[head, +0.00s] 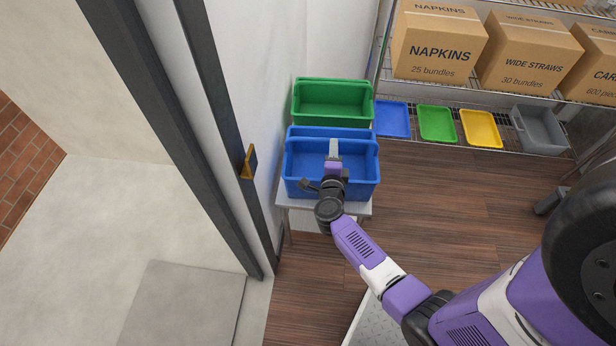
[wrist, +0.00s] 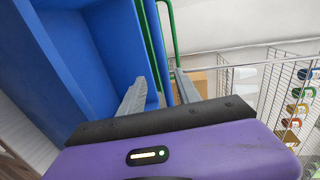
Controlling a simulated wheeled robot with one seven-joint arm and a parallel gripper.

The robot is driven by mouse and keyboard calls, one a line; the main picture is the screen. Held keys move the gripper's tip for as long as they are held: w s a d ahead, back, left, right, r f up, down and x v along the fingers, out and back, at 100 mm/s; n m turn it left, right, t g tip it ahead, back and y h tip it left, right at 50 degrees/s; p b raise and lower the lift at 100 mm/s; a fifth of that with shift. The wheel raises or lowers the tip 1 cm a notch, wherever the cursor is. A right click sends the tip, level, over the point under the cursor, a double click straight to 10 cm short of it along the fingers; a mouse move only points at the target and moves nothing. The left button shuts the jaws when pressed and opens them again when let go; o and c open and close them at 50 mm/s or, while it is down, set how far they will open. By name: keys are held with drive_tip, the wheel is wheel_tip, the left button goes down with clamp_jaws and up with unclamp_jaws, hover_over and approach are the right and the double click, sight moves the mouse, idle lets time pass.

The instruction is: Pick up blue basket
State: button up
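The blue basket (head: 292,186) stands upright on a small pale table in the head view, its open top facing up. A second blue rim (head: 300,132) runs along its far side; I cannot tell if it is part of the same basket. My gripper (head: 334,146) reaches over the basket from the front, with its fingers at the far side. In the wrist view the basket (wrist: 85,50) fills the left. My gripper (wrist: 163,78) is open there, with one finger on each side of a blue wall. Finger contact is unclear.
A green basket (head: 334,100) stands right behind the blue one. A wall and dark door frame (head: 225,110) are close on the left. Blue, green and yellow trays (head: 437,124) and a grey bin (head: 540,130) sit on the low rack, below cardboard boxes (head: 435,45).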

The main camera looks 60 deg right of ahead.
drive_tip(key=r+b+x, duration=0.1)
drive_tip(key=x, duration=0.7)
drive_tip(key=shift+f+b, duration=0.2)
drive_tip(key=shift+b, duration=0.2)
clamp_jaws()
idle(1.1)
